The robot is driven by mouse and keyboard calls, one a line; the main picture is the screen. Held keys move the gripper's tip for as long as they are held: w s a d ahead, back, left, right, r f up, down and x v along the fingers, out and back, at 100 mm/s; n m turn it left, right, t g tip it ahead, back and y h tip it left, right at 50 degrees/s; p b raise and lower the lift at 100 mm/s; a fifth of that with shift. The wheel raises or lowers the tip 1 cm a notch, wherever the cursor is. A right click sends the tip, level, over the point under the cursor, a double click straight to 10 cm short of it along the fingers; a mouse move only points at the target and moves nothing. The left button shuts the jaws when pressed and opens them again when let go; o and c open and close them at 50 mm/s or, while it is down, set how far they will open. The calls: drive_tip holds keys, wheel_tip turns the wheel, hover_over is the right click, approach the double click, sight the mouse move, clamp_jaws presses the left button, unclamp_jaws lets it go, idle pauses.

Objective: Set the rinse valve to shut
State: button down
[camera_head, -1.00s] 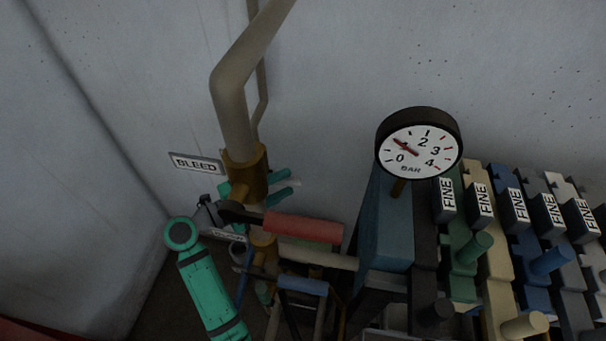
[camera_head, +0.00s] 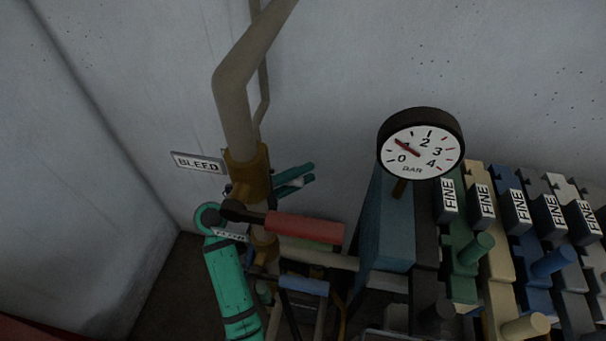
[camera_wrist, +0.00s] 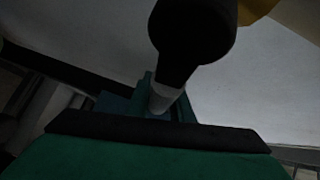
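My gripper (camera_head: 304,174) shows as two teal fingers behind the brown pipe fitting, with a small pale piece between or against them. In the wrist view, the fingers (camera_wrist: 167,102) stand close around the pale grey end of a dark lever (camera_wrist: 163,97). I cannot tell whether they grip it. A lever with a red handle (camera_head: 305,228) points right from a dark hub, in front of my gripper. A small label (camera_head: 230,235) below that hub is partly hidden and unreadable, so I cannot tell which valve is the rinse valve.
A BLEED sign (camera_head: 198,162) is on the left by the thick pipe (camera_head: 235,110). A blue handle (camera_head: 303,286) sits below the red one. A pressure gauge (camera_head: 420,150) and a row of blocks labelled FINE (camera_head: 480,200) stand at the right.

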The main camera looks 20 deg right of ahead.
drive_tip(key=shift+f+m+y, duration=0.4)
drive_tip(key=shift+f+y, duration=0.1)
drive_tip(key=shift+f, duration=0.3)
drive_tip(key=c, duration=1.6)
unclamp_jaws()
drive_tip(key=shift+o, duration=0.2)
drive_tip(key=v, duration=1)
drive_tip(key=shift+a, duration=0.35)
drive_tip(key=shift+s, duration=0.1)
